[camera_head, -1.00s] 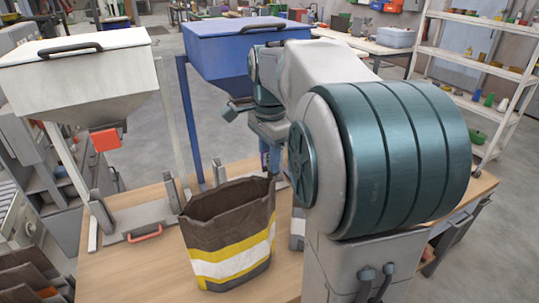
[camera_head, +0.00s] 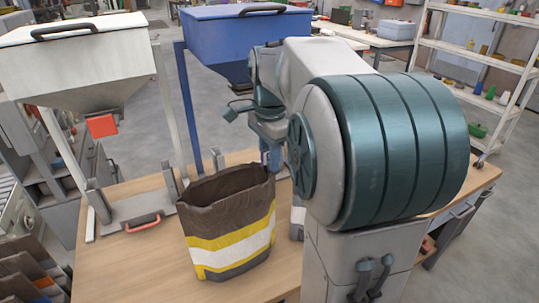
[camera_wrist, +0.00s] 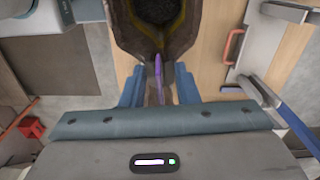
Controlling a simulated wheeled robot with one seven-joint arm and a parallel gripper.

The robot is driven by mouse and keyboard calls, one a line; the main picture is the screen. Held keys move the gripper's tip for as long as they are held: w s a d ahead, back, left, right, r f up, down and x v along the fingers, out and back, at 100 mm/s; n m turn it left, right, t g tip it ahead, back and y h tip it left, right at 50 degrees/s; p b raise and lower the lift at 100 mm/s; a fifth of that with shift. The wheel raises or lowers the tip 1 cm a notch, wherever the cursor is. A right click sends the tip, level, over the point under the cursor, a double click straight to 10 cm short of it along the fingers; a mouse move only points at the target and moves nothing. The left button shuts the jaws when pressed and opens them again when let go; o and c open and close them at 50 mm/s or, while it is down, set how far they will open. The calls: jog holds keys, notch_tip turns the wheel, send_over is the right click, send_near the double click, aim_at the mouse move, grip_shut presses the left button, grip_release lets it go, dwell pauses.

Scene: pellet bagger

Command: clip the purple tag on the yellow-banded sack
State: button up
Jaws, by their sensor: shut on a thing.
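The yellow-banded sack (camera_head: 231,240) is brown with yellow and white bands and stands upright, open-topped, on the wooden table. In the wrist view its open mouth (camera_wrist: 122,30) is at the top, with dark contents inside. My gripper (camera_wrist: 158,85) is shut on the purple tag (camera_wrist: 158,70), a thin upright strip between the two blue fingers. The tag's far end is at the sack's near rim; I cannot tell whether it grips the rim. In the head view the gripper is at the sack's far right edge, partly hidden by my arm.
A red-handled fixture (camera_head: 143,222) lies left of the sack. The table's front left is clear.

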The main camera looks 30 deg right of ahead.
jog(key=shift+s+f, duration=0.1)
jog(key=shift+f, duration=0.35)
grip_shut()
jog(key=o, duration=1.2)
grip_release()
jog(key=shift+c, duration=0.2)
jog(key=shift+r, duration=0.1)
notch_tip(320, 180, up, 14)
jog(key=p, duration=0.1)
